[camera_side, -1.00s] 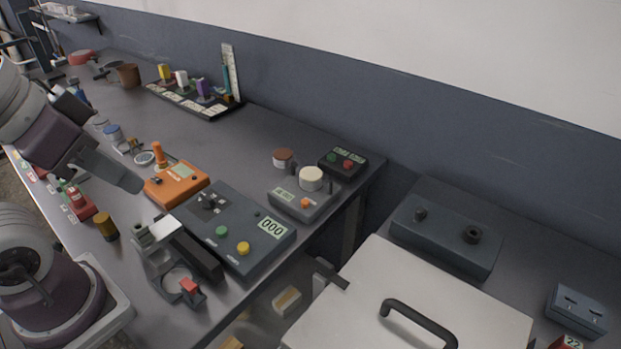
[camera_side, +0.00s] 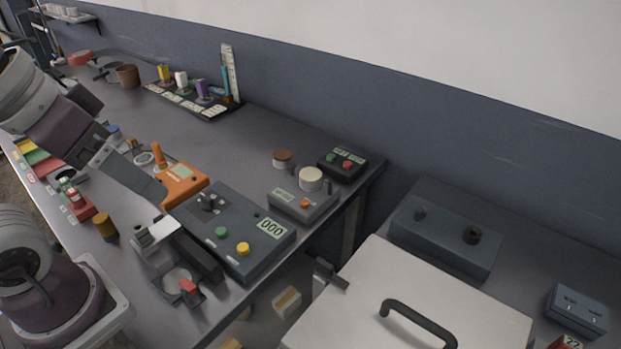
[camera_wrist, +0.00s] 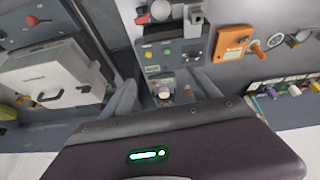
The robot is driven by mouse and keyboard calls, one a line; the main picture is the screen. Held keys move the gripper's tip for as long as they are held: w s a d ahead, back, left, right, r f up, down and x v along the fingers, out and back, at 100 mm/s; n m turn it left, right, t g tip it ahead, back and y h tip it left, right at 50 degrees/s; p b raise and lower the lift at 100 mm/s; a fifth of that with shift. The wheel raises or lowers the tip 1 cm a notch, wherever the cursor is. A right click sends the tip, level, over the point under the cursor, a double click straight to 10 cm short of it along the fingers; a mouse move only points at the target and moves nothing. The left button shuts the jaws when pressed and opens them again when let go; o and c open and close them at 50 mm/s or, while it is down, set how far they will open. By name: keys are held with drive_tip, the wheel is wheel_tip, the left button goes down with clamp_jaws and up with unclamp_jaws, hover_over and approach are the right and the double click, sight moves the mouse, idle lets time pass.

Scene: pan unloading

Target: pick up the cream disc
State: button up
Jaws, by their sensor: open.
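The cream disc (camera_side: 311,174) sits flat on top of a small grey device (camera_side: 301,203) near the back right edge of the bench. In the wrist view, a small pale round thing (camera_wrist: 164,94) shows between the fingers and looks like the disc; it is too small to be sure. My gripper (camera_side: 158,198) is open and empty, with its fingers pointing right and down beside the orange device. It is well to the left of the disc and apart from it. The fingers also frame the lower middle of the wrist view (camera_wrist: 163,97).
A brown-topped jar (camera_side: 283,158) and a black button box (camera_side: 343,163) stand close to the disc. The bench behind the jar is clear.

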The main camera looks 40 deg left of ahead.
drive_tip(key=w+d+n+g+h, duration=0.2)
drive_tip(key=w+n+g, duration=0.15)
drive_tip(key=w, duration=0.35)
drive_tip(key=n+h, duration=1)
drive_tip(key=n, duration=0.6)
approach(308, 173)
drive_tip(key=d, duration=0.3)
drive_tip(key=shift+d+f+t, duration=0.35)
drive_tip(key=shift+d, duration=0.05)
drive_tip(key=shift+w+d+f, duration=0.2)
drive_tip(key=shift+f, duration=0.1)
drive_tip(key=x, duration=0.6)
drive_tip(key=shift+f, duration=0.55)
clamp_jaws()
